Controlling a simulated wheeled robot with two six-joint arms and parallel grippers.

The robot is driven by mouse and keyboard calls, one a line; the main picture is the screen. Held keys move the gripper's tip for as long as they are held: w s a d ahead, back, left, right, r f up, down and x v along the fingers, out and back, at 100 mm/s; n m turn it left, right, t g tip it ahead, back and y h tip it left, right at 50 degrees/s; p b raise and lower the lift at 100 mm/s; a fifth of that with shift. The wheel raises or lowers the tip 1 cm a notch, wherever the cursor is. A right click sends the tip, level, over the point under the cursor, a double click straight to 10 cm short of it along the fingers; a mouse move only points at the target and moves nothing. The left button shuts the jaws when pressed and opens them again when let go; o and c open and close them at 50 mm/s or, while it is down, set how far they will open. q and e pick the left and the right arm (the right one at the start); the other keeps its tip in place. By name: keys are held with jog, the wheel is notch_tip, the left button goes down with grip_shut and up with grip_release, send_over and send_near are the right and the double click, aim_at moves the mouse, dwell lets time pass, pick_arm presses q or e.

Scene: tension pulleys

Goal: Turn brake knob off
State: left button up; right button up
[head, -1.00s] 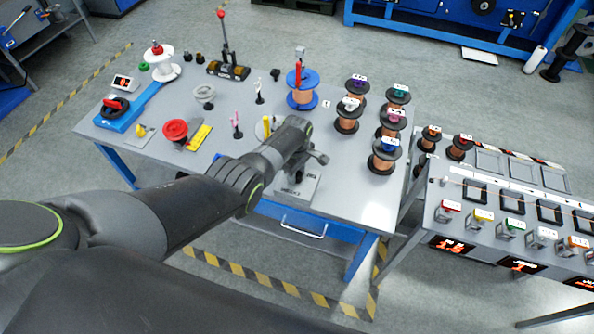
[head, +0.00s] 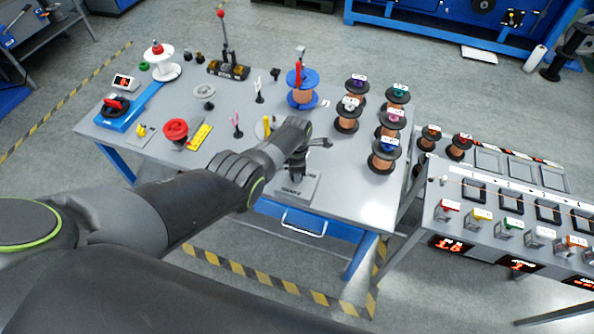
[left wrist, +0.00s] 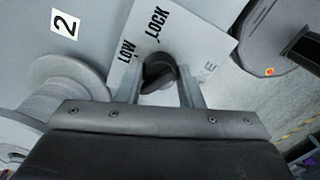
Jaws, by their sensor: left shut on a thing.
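The brake knob (left wrist: 160,75) is dark and stands on a light plate (left wrist: 190,30) marked LOCK and LOW, with part of another word, "KE", showing. My left gripper (left wrist: 158,88) has one finger on each side of the knob and is shut on it. In the head view the brake plate (head: 297,188) lies near the front edge of the table, and my left gripper (head: 299,172) reaches down over it. My wrist hides the knob there. My right gripper is not in view.
The grey table (head: 345,200) holds copper spools (head: 384,156), a blue-flanged spool (head: 301,90), a red-topped reel (head: 175,131) and a red-knobbed lever (head: 224,40). In the wrist view a grey reel (left wrist: 65,85) stands close at left. A second bench (head: 480,225) stands at right.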

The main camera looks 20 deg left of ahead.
pick_arm(q)
jog(key=shift+w, duration=0.1)
dwell(0.4)
jog(key=o, duration=1)
jog(key=shift+c, duration=0.2)
jog(key=shift+r+p, duration=0.4)
jog(key=shift+r, duration=0.15)
notch_tip(320, 180, up, 5)
jog(key=shift+r+p, duration=0.1)
jog(key=shift+p, duration=1.15)
notch_tip(320, 180, up, 11)
jog(key=shift+a, duration=0.1)
